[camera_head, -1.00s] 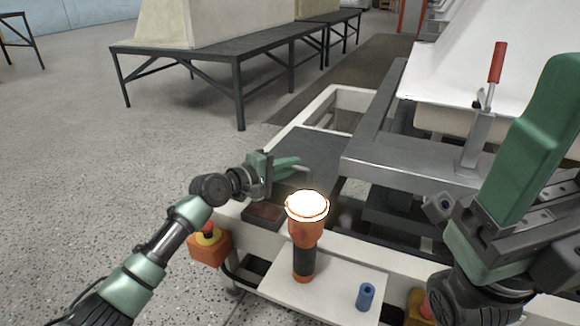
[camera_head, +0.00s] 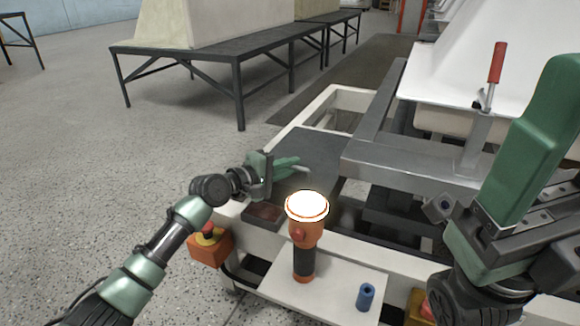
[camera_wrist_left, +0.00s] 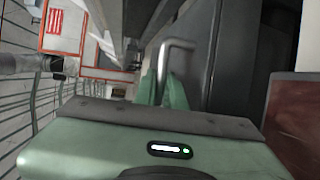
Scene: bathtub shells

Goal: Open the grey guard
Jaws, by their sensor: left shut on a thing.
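The grey guard (camera_head: 318,150) is a dark grey flat panel on the machine's near left part, beyond the orange lamp. A thin bent metal handle (camera_head: 303,170) sticks out by its near left side. My left gripper (camera_head: 290,164), with green fingers, is shut on this handle. In the left wrist view the bent handle (camera_wrist_left: 178,44) rises from between the green fingers (camera_wrist_left: 165,90), with the dark guard surface (camera_wrist_left: 232,60) to its right.
An orange lamp (camera_head: 305,240) with a glowing top and a blue cylinder (camera_head: 366,296) stand on the white shelf (camera_head: 325,290) in front. A red-handled clamp (camera_head: 496,65) stands on the grey frame. Orange box with button (camera_head: 210,247) sits left. Open floor lies left.

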